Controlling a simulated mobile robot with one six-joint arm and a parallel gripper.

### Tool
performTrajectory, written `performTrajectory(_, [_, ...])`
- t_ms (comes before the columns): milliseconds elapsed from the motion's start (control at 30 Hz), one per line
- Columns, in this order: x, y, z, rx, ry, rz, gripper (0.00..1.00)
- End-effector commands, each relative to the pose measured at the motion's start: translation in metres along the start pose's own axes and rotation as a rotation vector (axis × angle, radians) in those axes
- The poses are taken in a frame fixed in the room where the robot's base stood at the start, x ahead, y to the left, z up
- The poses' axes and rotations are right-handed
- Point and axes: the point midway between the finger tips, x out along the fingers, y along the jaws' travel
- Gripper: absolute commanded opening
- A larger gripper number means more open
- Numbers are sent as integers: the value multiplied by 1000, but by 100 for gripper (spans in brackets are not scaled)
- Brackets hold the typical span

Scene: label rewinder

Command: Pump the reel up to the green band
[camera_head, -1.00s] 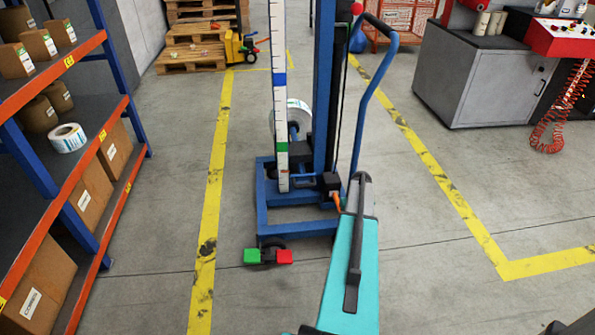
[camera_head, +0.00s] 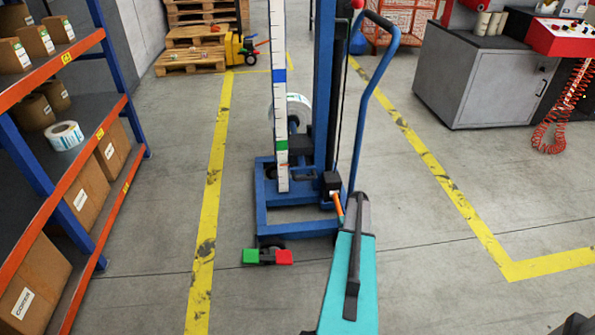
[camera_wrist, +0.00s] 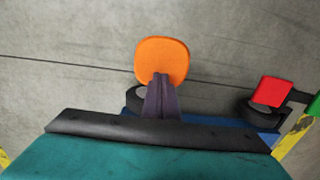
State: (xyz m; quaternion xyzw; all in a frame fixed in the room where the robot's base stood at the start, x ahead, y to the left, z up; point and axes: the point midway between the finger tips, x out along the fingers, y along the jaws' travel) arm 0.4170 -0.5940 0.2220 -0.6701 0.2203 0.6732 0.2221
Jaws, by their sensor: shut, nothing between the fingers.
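The blue reel lift (camera_head: 325,100) stands ahead of me with its white reel (camera_head: 297,108) low on the mast, partly hidden by the scale. The upright white scale (camera_head: 277,40) carries a green band (camera_head: 281,146) low down and a blue band (camera_head: 279,77) above it. An orange pump lever (camera_head: 338,207) sticks out from a black box at the mast's foot. In the wrist view, its orange pad (camera_wrist: 162,58) lies just beyond my gripper (camera_wrist: 160,80). The dark fingers are shut and empty, overlapping the pad's near edge; I cannot tell whether they touch.
Red and green pedals (camera_head: 268,257) sit at the lift's front caster. A shelf (camera_head: 90,125) with boxes stands at left. A grey cabinet (camera_head: 480,80) with a red coiled hose (camera_head: 560,105) stands at right. The floor between the yellow lines is clear around the lift.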

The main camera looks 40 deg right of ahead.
Motion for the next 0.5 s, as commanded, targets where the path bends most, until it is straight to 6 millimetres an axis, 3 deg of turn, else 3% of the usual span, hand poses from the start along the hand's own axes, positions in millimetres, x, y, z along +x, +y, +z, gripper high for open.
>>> performTrajectory(33, [14,-2,-5,-1,11,-3,0])
performTrajectory(100, [22,-2,-5,-1,11,-2,0])
performTrajectory(367, [10,-2,-5,-1,13,-2,0])
performTrajectory(500, [-8,-2,-5,-1,14,-1,0])
